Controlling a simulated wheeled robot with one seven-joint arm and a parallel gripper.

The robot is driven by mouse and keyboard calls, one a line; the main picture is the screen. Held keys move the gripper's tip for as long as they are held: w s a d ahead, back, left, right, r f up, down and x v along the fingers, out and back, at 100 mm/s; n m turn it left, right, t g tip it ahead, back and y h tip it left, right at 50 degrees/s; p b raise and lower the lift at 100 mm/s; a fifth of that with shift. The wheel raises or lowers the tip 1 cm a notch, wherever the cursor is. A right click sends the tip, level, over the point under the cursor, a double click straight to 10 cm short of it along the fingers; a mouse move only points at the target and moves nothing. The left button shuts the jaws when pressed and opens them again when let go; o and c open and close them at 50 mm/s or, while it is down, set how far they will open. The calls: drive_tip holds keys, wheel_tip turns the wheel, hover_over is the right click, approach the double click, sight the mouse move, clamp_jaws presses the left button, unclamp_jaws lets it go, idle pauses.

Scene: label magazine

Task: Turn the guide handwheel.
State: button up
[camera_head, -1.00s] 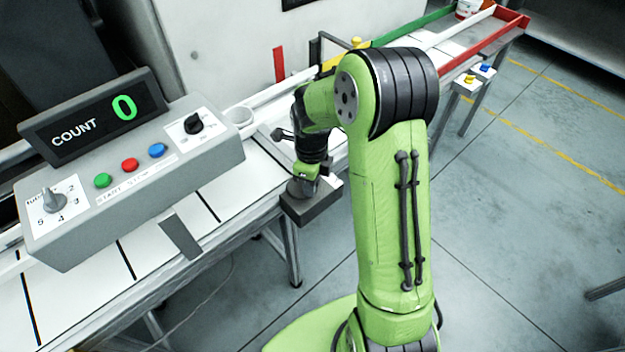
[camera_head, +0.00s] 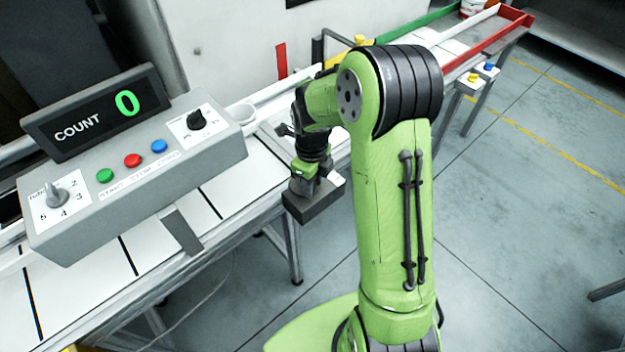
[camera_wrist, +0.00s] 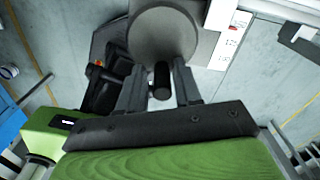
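The guide handwheel (camera_wrist: 158,36) is a grey disc at the top middle of the wrist view. A dark, upright-looking knob (camera_wrist: 161,82) stands at its near edge. My gripper (camera_wrist: 160,92) has its two grey fingers apart, one on each side of the knob, with a narrow gap visible on both sides. I cannot tell how far the fingertips reach along the knob. A white scale (camera_wrist: 228,38) with numbers and a red mark lies right of the wheel.
A grey control box (camera_head: 140,180) with coloured buttons stands on the conveyor (camera_head: 235,190) at left. Its display (camera_head: 95,114) reads COUNT 0. Red rails (camera_head: 465,55) and a post with a yellow button (camera_head: 474,78) are at the upper right.

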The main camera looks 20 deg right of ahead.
drive_tip(key=shift+o, duration=0.6)
wheel_tip(320, 180, up, 16)
drive_tip(key=p, duration=0.3)
drive_tip(key=shift+f+p, duration=0.15)
drive_tip(key=shift+p, duration=0.25)
